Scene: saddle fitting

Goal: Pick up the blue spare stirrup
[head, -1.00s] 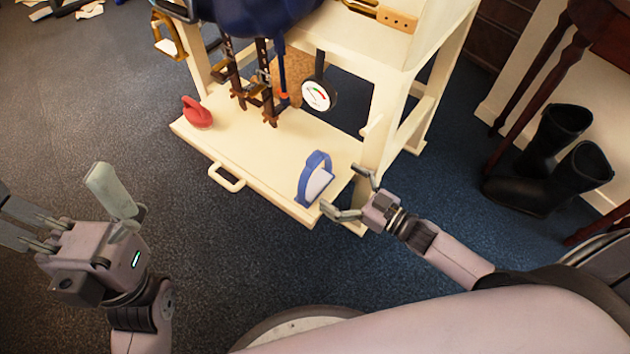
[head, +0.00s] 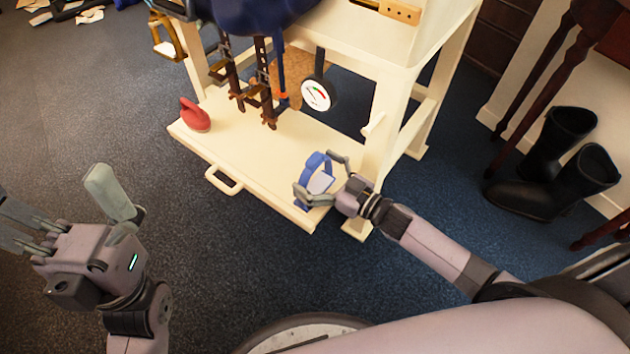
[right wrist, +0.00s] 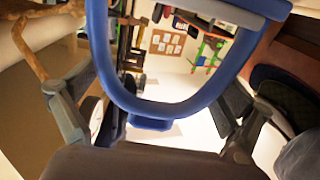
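The blue spare stirrup (head: 314,160) stands upright on the front right corner of the cream shelf (head: 250,165). My right gripper (head: 319,176) reaches in from the right, with one finger on the far side of the stirrup and one on the near side. In the right wrist view the stirrup (right wrist: 150,108) fills the space between the two spread fingers. I see no clear grip on it; contact at the fingertips is hard to tell. My left gripper (head: 58,205) is open and empty above the floor at the left.
A cream post (head: 378,150) of the stand rises close to my right gripper. A red object (head: 195,115) sits at the shelf's left end. A round dial gauge (head: 317,95) and buckled straps (head: 265,85) hang above the shelf. Black boots (head: 560,170) stand on the right.

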